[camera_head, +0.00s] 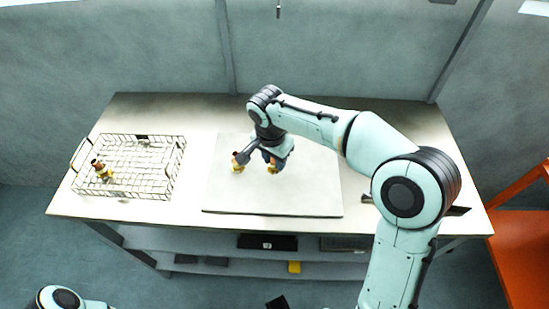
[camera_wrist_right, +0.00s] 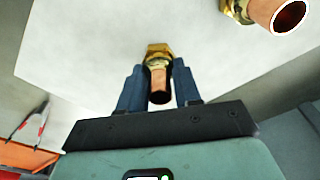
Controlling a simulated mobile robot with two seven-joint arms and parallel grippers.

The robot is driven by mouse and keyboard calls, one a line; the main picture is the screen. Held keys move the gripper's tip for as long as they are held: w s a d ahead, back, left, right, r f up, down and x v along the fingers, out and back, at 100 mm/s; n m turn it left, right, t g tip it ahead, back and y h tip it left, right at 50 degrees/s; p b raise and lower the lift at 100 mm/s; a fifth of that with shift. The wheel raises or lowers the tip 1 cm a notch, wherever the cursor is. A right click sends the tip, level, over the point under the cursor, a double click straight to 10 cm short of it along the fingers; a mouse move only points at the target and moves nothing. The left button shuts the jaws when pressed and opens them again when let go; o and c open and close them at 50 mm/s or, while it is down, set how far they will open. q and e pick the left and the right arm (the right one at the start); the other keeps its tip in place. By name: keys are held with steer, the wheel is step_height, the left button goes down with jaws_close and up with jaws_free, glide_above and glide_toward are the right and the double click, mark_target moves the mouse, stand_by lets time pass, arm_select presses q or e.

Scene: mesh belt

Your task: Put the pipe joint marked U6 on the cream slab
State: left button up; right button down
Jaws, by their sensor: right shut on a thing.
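My right gripper (camera_head: 271,160) is over the slab, pointing down. It is shut on a copper and brass pipe joint (camera_head: 271,169); in the right wrist view this joint (camera_wrist_right: 158,78) sits between the two blue fingers. I cannot tell whether it touches the slab. A second pipe joint (camera_head: 238,167) stands on the slab to the left of the gripper; it also shows in the right wrist view (camera_wrist_right: 262,12). No U6 marking is legible. My left gripper is out of view.
A wire basket (camera_head: 150,193) stands on the left of the table with another pipe joint (camera_head: 102,171) inside. Dark tools (camera_head: 457,211) lie near the right table edge. An orange stand (camera_head: 520,245) is at the far right. The slab's right part is clear.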

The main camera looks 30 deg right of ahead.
mark_target(271, 166)
steer(key=shift+f, duration=0.15)
steer(key=c, duration=0.8)
jaws_free()
steer(key=shift+r, duration=0.35)
steer(key=r, duration=0.4)
steer(key=a+r+p, duration=0.1)
steer(key=r, duration=0.2)
steer(key=r+p, duration=0.1)
steer(key=r, duration=0.3)
steer(key=shift+s+a+r, duration=0.15)
steer(key=shift+s+r, duration=0.15)
steer(key=shift+s, duration=0.05)
